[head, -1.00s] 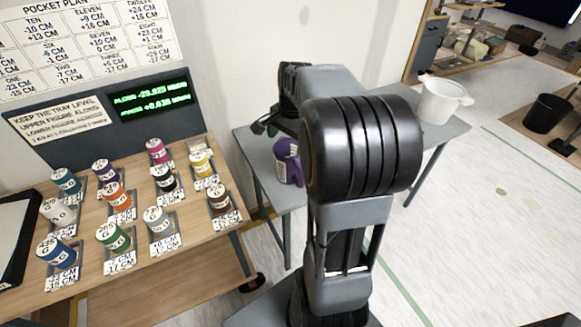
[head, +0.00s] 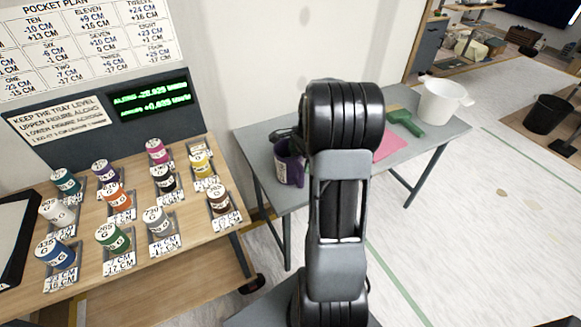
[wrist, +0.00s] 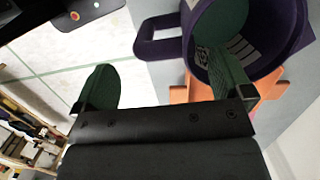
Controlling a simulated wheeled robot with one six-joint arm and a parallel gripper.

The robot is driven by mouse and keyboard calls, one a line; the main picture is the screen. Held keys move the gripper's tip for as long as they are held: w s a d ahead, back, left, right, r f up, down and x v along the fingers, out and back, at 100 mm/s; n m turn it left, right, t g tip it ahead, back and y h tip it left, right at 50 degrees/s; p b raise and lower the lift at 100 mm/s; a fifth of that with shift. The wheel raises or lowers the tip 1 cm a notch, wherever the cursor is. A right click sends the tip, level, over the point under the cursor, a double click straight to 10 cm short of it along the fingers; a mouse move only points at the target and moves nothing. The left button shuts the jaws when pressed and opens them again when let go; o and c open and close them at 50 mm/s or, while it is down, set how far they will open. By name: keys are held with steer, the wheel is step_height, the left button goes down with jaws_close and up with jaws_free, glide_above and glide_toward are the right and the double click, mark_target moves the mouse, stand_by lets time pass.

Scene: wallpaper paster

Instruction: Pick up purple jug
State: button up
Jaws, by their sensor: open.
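The purple jug (head: 290,167) stands on the grey side table in the head view, partly hidden by my arm. In the wrist view the jug (wrist: 291,62) is at upper right, its open mouth facing the camera and its loop handle (wrist: 143,38) sticking out to the left. My gripper (wrist: 158,62) is open, with one green-padded finger left of the handle. The other finger overlaps the jug's mouth; I cannot tell whether it is inside it. The handle lies between and just beyond the fingers. In the head view my gripper is mostly hidden behind my arm.
The grey table (head: 262,143) also carries a green tool (head: 407,122), a pink sheet (head: 390,145) and a white bucket (head: 440,100). A wooden bench (head: 190,240) with several labelled pots stands at left. An orange item (wrist: 180,95) shows beside the jug.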

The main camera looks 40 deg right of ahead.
mark_target(299, 168)
steer(key=shift+w+a+f, duration=0.1)
steer(key=shift+a+f, duration=0.15)
steer(key=shift+f, duration=1)
steer(key=shift+w+a+f, duration=0.1)
steer(key=shift+a+f, duration=0.1)
steer(key=shift+f, duration=1)
steer(key=c, duration=1.3)
